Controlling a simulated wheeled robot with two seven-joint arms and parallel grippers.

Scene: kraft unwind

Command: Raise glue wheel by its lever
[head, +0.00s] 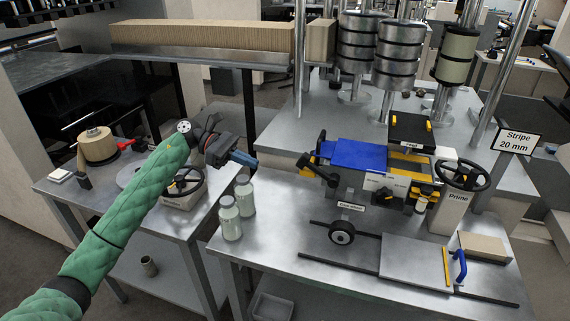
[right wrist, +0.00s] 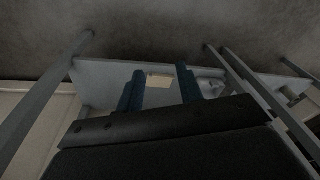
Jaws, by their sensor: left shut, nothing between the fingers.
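A black lever (head: 318,170) with a round knob sticks out at the left end of the machine with the blue plate, in the head view. A small label (head: 351,207) below it is too small to read surely. A black wheel with a pale hub (head: 342,233) sits lower, at a dark rail; I cannot tell whether it is the glue wheel. My left gripper (head: 245,159) is shut and empty, left of the lever and apart from it, above the gap between the tables. My right gripper (right wrist: 159,82) shows only in the right wrist view, its blue fingers apart, nothing visibly held.
Two pale jars (head: 238,210) stand at the table's left edge, below my left gripper. A handwheel marked Prime (head: 462,175) stands at the right. A flat plate with a blue handle (head: 460,267) lies in front. Metal rollers (head: 400,50) rise behind.

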